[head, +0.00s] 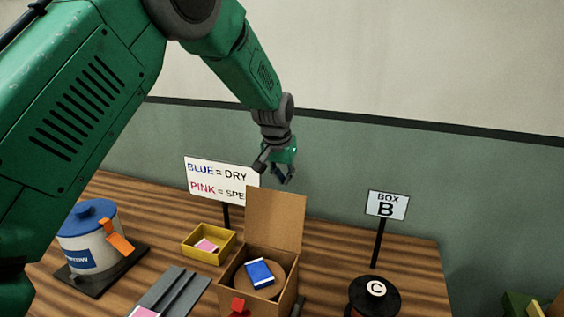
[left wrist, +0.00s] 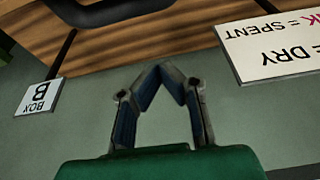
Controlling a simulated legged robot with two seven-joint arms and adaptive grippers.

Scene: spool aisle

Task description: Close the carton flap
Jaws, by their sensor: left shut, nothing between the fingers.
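The carton (head: 287,300) stands on the wooden table in the head view, with its flap (head: 274,218) upright at the back edge. A round tan spool (head: 285,277) with a blue packet (head: 260,273) on it lies inside. My left gripper (head: 276,178) is in the air above and behind the flap, apart from it, with nothing between its fingers. In the left wrist view the fingertips (left wrist: 160,68) meet, and the carton does not show there. My right gripper is not in view.
A sign about blue and pink (head: 215,180) stands behind the carton, and a Box B sign (head: 387,205) to its right.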

